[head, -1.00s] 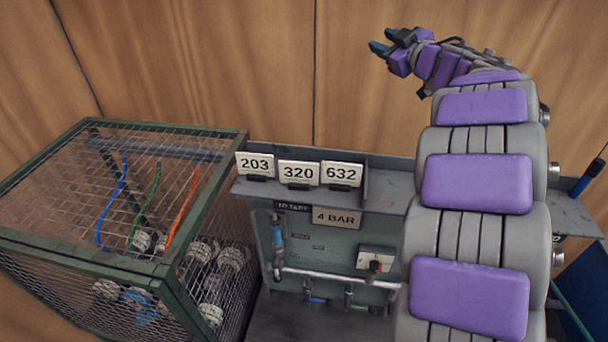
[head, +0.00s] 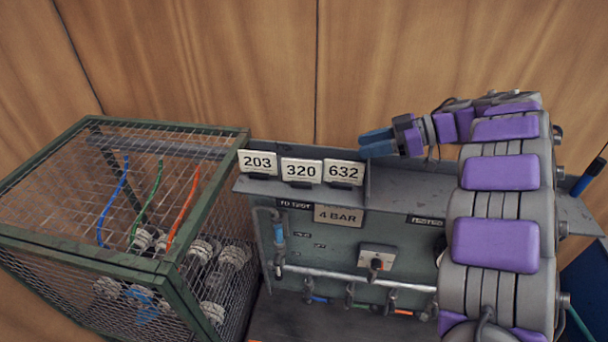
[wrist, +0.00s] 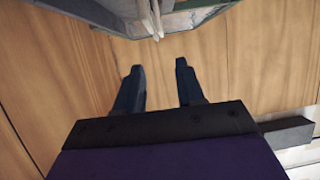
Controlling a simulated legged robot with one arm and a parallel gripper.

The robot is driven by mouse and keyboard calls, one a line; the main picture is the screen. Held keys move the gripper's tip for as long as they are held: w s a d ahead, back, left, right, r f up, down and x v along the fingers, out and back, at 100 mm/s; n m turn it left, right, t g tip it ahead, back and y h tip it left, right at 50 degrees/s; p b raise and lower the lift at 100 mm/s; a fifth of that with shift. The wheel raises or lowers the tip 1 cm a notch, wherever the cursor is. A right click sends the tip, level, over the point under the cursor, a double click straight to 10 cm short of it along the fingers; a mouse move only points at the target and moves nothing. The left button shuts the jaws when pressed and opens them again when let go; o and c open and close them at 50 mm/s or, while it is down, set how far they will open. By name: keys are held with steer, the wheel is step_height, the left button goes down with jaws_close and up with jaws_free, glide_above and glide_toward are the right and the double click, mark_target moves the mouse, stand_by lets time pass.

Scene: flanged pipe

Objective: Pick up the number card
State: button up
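Three white number cards stand in a row on the grey shelf of the bench in the head view: 203 (head: 258,162), 320 (head: 301,171) and 632 (head: 344,173). My gripper (head: 377,143) is just right of and slightly above the 632 card in that view, its blue fingers pointing left. In the wrist view my gripper (wrist: 157,80) has its two fingers spread apart with nothing between them. Pale card edges (wrist: 150,18) show at the top of the wrist view, beyond the fingertips; which cards they are I cannot tell.
A green-framed mesh cage (head: 120,220) stands left of the bench. A wooden wall (head: 220,60) is behind. The space above the cards is free.

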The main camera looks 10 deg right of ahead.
glide_toward(310, 161)
steer(key=a, duration=0.2)
steer(key=shift+w+a+f, duration=0.25)
steer(key=shift+w+f, duration=0.6)
steer(key=x, duration=0.4)
steer(key=r+x, duration=0.1)
steer(key=x, duration=0.1)
steer(key=shift+s+a+f, duration=0.15)
steer(key=shift+s+a, duration=0.05)
steer(key=shift+a, duration=0.5)
steer(key=shift+d, duration=0.6)
steer(key=shift+c, duration=0.2)
steer(key=shift+d, duration=0.45)
steer(key=c, duration=0.3)
steer(key=shift+c, duration=0.8)
steer(key=shift+a, duration=0.15)
steer(key=shift+c, duration=0.6)
steer(key=shift+a, duration=0.7)
jaws_close()
